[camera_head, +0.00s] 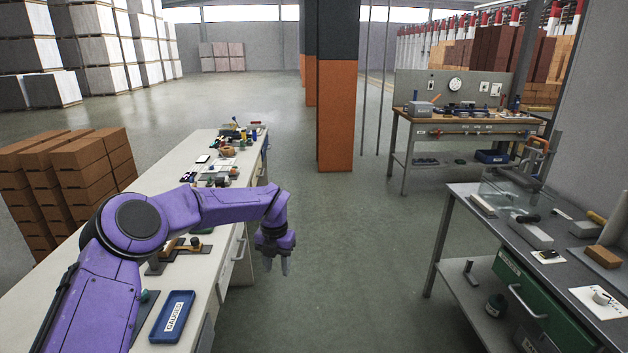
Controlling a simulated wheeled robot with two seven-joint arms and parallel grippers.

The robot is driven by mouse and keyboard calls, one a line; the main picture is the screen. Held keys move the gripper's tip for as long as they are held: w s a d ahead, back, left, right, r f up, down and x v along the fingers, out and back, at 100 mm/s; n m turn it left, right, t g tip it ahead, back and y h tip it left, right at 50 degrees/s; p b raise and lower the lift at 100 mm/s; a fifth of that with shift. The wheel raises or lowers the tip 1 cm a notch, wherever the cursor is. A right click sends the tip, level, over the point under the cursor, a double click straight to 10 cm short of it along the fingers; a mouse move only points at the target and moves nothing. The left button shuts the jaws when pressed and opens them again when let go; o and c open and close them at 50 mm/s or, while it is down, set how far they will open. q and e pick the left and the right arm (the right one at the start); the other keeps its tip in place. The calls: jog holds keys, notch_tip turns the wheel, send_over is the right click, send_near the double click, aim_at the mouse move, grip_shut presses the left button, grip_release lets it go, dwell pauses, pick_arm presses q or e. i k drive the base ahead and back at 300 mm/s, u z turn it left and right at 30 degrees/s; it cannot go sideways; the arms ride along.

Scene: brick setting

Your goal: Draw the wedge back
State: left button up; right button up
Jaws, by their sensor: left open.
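My left gripper (276,264) hangs with its fingers pointing down over the open floor, just right of the left bench's edge. Its two fingertips are apart with nothing between them. A small dark fixture with a brown wooden piece (181,246) lies on the left bench (226,176), left of the gripper and apart from it. I cannot tell for sure whether this brown piece is the wedge. My right gripper is not in view.
A blue tray labelled "GAUGES" (172,316) lies near on the left bench. Several small tools crowd the bench's far part. A right bench (470,208) has a green drawer (530,289). An orange pillar (337,115) stands ahead. The floor between the benches is clear.

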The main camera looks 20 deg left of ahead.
aim_at(195, 246)
jog(key=u, duration=0.75)
jog(key=i, duration=1.4)
jog(key=u, duration=0.35)
